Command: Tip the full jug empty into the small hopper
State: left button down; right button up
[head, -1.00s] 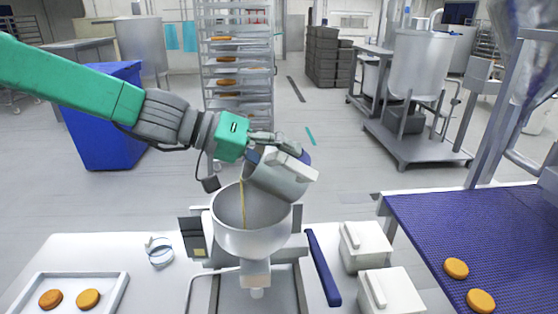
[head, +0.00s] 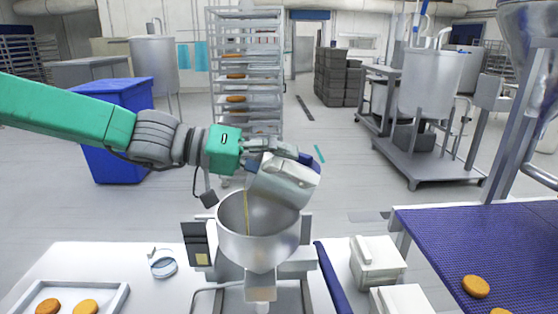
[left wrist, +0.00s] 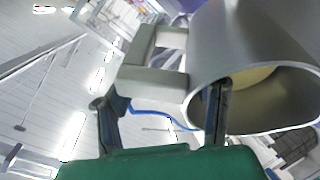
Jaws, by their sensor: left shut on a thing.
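The metal jug (head: 284,184) is tilted over the small hopper (head: 258,244), its mouth facing down to the left. A thin yellowish stream falls from it into the hopper's bowl. My left gripper (head: 272,148) is shut on the jug from above and behind. In the left wrist view the jug (left wrist: 245,45) fills the right side, with pale yellow matter showing inside its mouth. Its squared handle (left wrist: 150,80) lies by my left gripper's dark fingers (left wrist: 162,118). How much is left in the jug is hard to tell. My right gripper is not in view.
A tray (head: 118,300) with orange-brown rounds lies at front left, near a clear ring (head: 163,265). White lidded boxes (head: 378,268) stand right of the hopper. A blue belt (head: 440,240) carries more rounds. A blue bin (head: 118,150) and rack (head: 212,80) stand behind.

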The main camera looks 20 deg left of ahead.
pick_arm(q)
jog(key=shift+w+d+r+g+y+p, duration=0.2)
jog(key=shift+d+y+p, duration=0.2)
jog(key=shift+p, duration=0.55)
jog(key=shift+w+d+r+g+y+p, duration=0.1)
jog(key=shift+w+d+g+y+p, duration=0.2)
jog(key=shift+p, duration=0.6)
jog(key=shift+w+d+y+p, duration=0.1)
jog(key=shift+d+y+p, duration=0.35)
jog(key=shift+y+p, duration=0.25)
jog(key=shift+w+d+g+y, duration=0.2)
jog(key=shift+g+y, duration=0.2)
jog(key=shift+w+d+f+g+y, duration=0.15)
jog(key=shift+w+d+g+y, duration=0.2)
jog(key=shift+d+g+y, duration=0.25)
jog(key=shift+w+d+f+g+y, duration=0.2)
jog(key=shift+d+g+y, duration=0.15)
jog(key=shift+y, duration=0.65)
jog(key=shift+w+d+r+g+y, duration=0.1)
jog(key=shift+w+r+g+y, duration=0.05)
jog(key=shift+r+g+y, duration=0.3)
jog(key=g+y, duration=0.1)
jog(key=r+g+y, duration=0.1)
jog(key=y, duration=0.1)
jog(key=r+g+y, duration=0.1)
jog(key=y, duration=0.1)
jog(key=shift+d+n+y, duration=0.25)
jog(key=shift+n, duration=0.05)
